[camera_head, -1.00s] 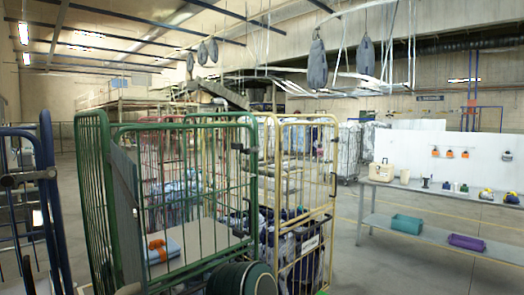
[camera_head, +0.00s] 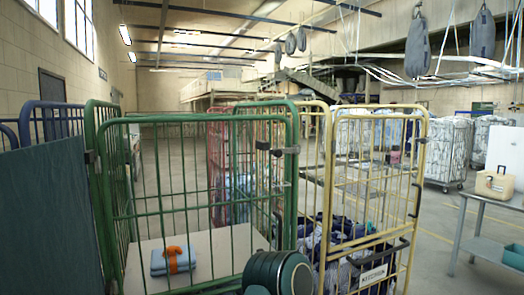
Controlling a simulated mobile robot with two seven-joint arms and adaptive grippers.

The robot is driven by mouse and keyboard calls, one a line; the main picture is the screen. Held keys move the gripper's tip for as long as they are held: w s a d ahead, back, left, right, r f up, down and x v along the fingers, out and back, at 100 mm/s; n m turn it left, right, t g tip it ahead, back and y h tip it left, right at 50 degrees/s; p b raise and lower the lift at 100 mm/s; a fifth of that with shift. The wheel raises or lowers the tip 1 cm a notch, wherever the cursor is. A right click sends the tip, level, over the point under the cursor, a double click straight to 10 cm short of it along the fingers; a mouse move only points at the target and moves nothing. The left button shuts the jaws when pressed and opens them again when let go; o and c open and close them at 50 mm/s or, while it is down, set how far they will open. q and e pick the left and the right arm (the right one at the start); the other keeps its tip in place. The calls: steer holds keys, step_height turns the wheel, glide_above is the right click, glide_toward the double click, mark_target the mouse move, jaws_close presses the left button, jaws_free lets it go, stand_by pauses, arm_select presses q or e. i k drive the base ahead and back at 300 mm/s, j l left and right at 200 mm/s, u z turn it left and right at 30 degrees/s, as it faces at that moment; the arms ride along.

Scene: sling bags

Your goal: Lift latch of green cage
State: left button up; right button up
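The green cage (camera_head: 215,117) stands upright just in front of me, its bars filling the left and middle of the head view. Dark latch fittings (camera_head: 263,145) sit at the upper part of its right post, with a short dark piece sticking out to the right. Another small dark fitting (camera_head: 90,157) is on its left post. A folded blue cloth with an orange band (camera_head: 173,261) lies on the cage's pale base. Neither gripper shows. A rounded dark green part of my own arm (camera_head: 278,272) shows at the bottom, in front of the cage's lower right.
A yellow cage (camera_head: 424,150) with dark cloth bags and a label stands close at the right. A dark teal panel (camera_head: 45,220) blocks the lower left, with blue cage frames (camera_head: 55,104) behind it. A bench (camera_head: 495,205) is at the right edge. Sling bags (camera_head: 417,45) hang overhead.

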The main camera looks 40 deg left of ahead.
mark_target(277, 152)
steer(key=i+j+u, duration=0.1)
steer(key=i+u, duration=0.55)
steer(key=u, duration=0.15)
steer(key=i+u, duration=0.4)
steer(key=k, duration=0.1)
